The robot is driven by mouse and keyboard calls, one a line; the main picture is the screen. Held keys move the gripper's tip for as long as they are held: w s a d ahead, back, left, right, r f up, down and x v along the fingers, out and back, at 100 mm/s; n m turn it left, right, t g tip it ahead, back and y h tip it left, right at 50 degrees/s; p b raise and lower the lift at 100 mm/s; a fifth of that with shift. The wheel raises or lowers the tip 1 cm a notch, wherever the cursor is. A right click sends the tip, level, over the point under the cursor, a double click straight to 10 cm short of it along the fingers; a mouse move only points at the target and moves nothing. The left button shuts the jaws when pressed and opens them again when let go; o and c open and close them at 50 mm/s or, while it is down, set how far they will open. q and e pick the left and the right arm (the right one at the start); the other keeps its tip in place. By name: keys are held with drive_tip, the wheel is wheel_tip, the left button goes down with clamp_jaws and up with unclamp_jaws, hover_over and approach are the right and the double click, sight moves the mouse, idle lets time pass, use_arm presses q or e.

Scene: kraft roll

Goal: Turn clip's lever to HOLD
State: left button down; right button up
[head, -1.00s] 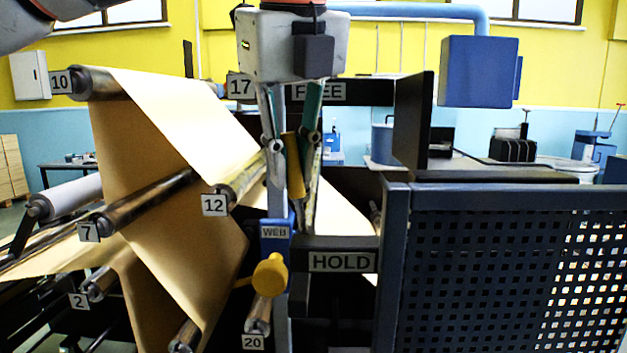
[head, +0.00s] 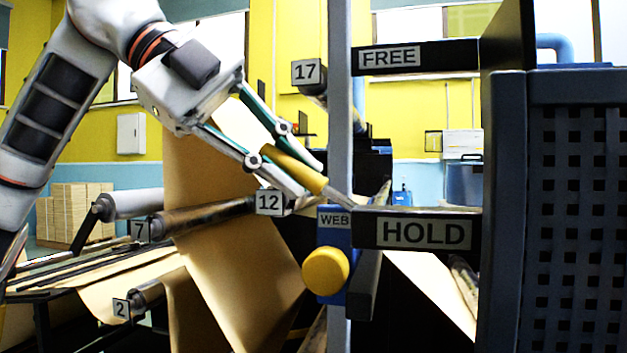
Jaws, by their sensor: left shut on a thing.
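The clip is a blue block (head: 334,238) marked WEB on the grey upright post, with a round yellow knob (head: 325,272) low on its front. The clip's lever has a yellow grip (head: 297,168) and a thin metal stem that runs down right to the top of the clip. The lever leans up and to the left. My left gripper (head: 311,183) is shut on the yellow grip, one finger on each side, coming from the upper left. The HOLD plate (head: 424,233) is right of the clip, and the FREE plate (head: 390,57) is higher up. My right gripper is not in view.
A brown paper web (head: 215,240) runs over rollers left of the clip, with tags 12 (head: 269,203), 7 (head: 140,230) and 2 (head: 121,308). Roller tag 17 (head: 306,72) is left of the post. A dark perforated guard (head: 560,210) closes off the right side.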

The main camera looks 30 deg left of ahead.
use_arm(q)
drive_tip(key=shift+a+f+n+t+h+b, duration=0.15)
drive_tip(key=shift+a+f+h+b, duration=0.05)
drive_tip(key=shift+f+h+b, duration=0.35)
drive_tip(key=shift+a+f+n+t+h+b, duration=0.15)
drive_tip(key=shift+a+f+h+b, duration=0.05)
drive_tip(key=shift+f+h+b, duration=0.3)
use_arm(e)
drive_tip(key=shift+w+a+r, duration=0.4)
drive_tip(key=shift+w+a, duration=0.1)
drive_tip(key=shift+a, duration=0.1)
use_arm(q)
drive_tip(key=shift+s, duration=0.1)
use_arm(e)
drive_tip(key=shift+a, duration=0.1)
use_arm(q)
drive_tip(key=c, duration=2)
unclamp_jaws()
drive_tip(key=shift+o, duration=0.2)
